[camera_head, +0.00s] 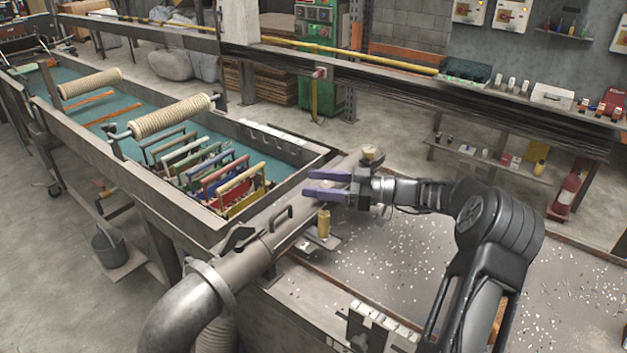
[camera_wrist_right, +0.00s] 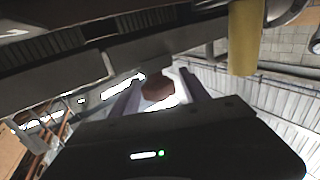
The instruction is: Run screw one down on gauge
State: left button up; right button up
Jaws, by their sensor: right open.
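My right gripper (camera_head: 308,184) reaches in from the right with two purple fingers parted and nothing seen between them in the head view. It is over the long grey metal duct or bar (camera_head: 262,240), which may be the gauge. A brass, knob-like screw (camera_head: 323,222) stands upright just below the fingers in the picture. A second brass knob (camera_head: 372,155) sits behind the gripper. I cannot tell which is screw one. In the right wrist view, a brown faceted piece (camera_wrist_right: 158,88) shows between the open fingers, and a yellow cylinder (camera_wrist_right: 245,38) is at upper right. My left gripper is out of view.
A teal-lined trough (camera_head: 265,148) with several coloured frames (camera_head: 225,185) lies to the left. Cream rollers (camera_head: 170,116) cross it. A bench strewn with pale chips (camera_head: 400,255) lies beneath my right arm. A dark rail (camera_head: 450,95) runs behind.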

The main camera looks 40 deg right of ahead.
jog(key=shift+w+a, duration=0.3)
jog(key=shift+w, duration=0.05)
grip_shut()
dwell(0.4)
